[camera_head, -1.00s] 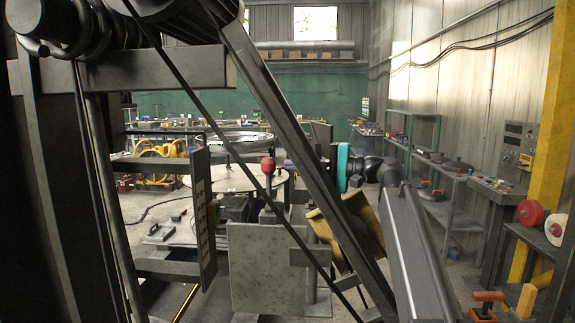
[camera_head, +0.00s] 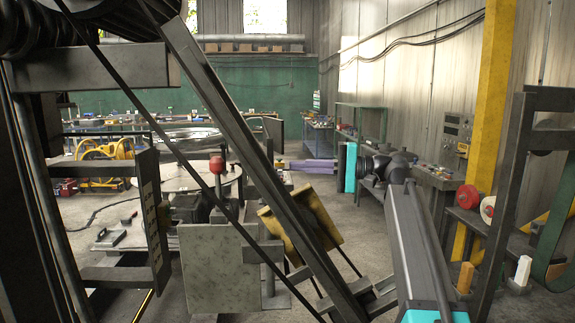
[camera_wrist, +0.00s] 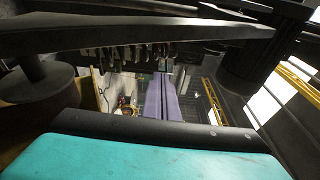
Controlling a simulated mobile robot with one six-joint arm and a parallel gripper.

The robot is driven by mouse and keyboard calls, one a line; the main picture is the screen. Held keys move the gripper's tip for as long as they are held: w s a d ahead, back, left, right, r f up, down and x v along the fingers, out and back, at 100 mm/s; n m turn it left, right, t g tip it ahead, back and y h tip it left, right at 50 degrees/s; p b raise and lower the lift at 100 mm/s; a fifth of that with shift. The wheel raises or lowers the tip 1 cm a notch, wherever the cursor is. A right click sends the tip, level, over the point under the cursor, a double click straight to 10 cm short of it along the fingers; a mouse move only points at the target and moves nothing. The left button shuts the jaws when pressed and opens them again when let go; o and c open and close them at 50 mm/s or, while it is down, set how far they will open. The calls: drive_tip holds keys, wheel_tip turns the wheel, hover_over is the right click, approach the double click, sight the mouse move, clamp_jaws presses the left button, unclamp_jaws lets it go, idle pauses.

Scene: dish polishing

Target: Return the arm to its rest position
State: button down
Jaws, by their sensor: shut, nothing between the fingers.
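My arm's grey link (camera_head: 415,245) rises from the lower right of the head view to a black wrist joint (camera_head: 385,165). The turquoise part of my wrist (camera_head: 351,167) is left of it. My gripper (camera_head: 284,166) points left from there, with its purple fingers closed together and empty. In the wrist view the purple fingers of my gripper (camera_wrist: 162,78) lie side by side, with no object between them.
A slanted dark beam (camera_head: 262,170) crosses the head view close to my arm. A yellow plate (camera_head: 325,222), a grey panel (camera_head: 217,270) and a red knob (camera_head: 217,165) stand left of my arm. A dark frame (camera_head: 505,190) stands at right. Open floor (camera_head: 355,220) shows behind.

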drive_tip(key=shift+d+f, duration=0.1)
drive_tip(key=shift+d, duration=0.45)
